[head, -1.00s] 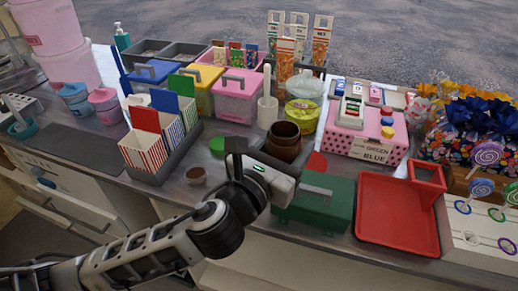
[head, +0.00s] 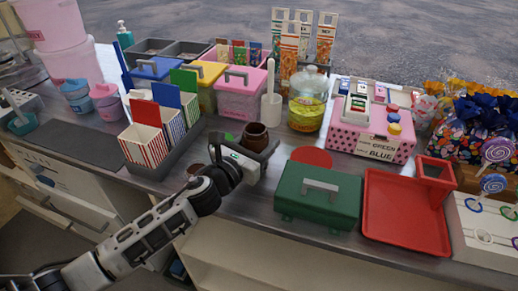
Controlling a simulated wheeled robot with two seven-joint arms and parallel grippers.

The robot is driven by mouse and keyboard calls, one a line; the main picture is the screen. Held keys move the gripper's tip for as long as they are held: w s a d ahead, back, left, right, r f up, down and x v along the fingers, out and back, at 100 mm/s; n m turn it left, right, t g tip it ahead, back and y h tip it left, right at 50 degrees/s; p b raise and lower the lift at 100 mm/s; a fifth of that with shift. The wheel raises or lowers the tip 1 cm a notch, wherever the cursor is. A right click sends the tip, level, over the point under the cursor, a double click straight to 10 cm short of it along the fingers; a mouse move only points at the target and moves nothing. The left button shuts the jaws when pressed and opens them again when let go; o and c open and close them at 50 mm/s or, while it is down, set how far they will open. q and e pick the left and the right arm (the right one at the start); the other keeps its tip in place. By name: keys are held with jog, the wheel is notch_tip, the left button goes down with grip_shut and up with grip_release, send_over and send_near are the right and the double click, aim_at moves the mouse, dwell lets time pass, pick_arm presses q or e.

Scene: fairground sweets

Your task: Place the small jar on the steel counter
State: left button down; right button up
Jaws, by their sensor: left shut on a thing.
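The small jar (head: 256,134) is brown and round with an open, dark mouth, and it looks upright. My left gripper (head: 247,146) is shut on it, with dark fingers around its sides. The gripper hides the jar's lower part, so I cannot tell whether its base touches the counter. The steel counter (head: 236,203) is the grey metal top running across the head view under the sweets and boxes. My right gripper is not in view.
A glass jar with yellow contents (head: 307,110) and a white holder (head: 271,112) stand behind the jar. A green box (head: 318,196) and a red tray (head: 395,212) are to the right. Striped cartons (head: 146,146) stand left. A red disc (head: 312,157) lies near the green box.

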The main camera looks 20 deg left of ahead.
pick_arm(q)
jog(key=shift+f, duration=0.65)
jog(key=shift+f, duration=0.2)
jog(key=c, duration=0.5)
grip_release()
